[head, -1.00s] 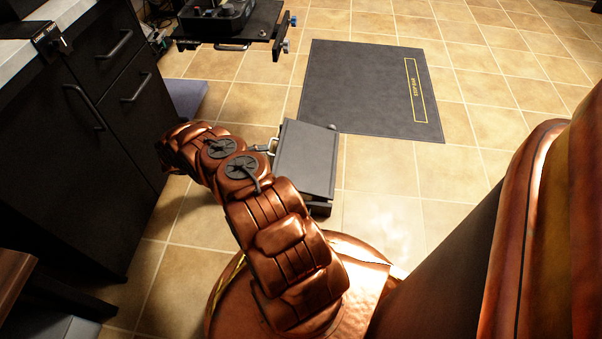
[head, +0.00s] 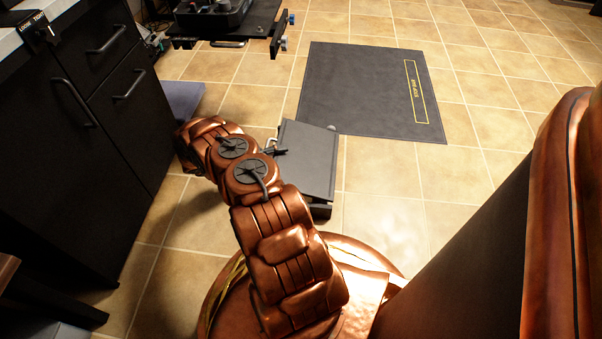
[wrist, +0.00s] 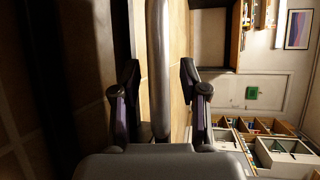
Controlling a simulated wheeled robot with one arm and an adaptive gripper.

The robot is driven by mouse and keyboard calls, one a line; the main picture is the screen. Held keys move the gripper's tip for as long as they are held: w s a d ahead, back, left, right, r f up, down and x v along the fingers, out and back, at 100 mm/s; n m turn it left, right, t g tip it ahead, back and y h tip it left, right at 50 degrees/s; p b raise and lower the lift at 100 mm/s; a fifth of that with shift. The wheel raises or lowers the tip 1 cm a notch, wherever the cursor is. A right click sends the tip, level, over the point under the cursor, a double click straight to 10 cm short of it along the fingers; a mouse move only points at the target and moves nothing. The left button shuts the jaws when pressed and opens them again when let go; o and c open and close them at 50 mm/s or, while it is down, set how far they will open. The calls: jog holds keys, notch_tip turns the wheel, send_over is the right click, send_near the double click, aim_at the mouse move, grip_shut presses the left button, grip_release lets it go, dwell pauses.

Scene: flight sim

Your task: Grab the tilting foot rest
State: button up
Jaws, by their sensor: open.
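The tilting foot rest (head: 309,163) is a dark grey slanted panel on a low base, standing on the tiled floor in the head view. A pale metal handle (head: 270,143) shows at its left edge. My gripper (head: 280,151) is at that left edge, mostly hidden behind my arm. In the wrist view my gripper (wrist: 158,85) is open. A grey rounded bar (wrist: 158,50), seemingly the foot rest's handle, runs between its two fingers with gaps on both sides. I cannot tell whether anything touches.
A dark floor mat (head: 372,92) with a yellow-outlined label lies beyond the foot rest. Black drawer cabinets (head: 100,120) stand on the left. A black equipment stand (head: 225,25) is at the back. Tiled floor right of the foot rest is clear.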

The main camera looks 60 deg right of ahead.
jog(key=shift+d, duration=0.1)
jog(key=shift+c, duration=0.2)
grip_shut()
jog(key=shift+r, duration=0.1)
dwell(0.4)
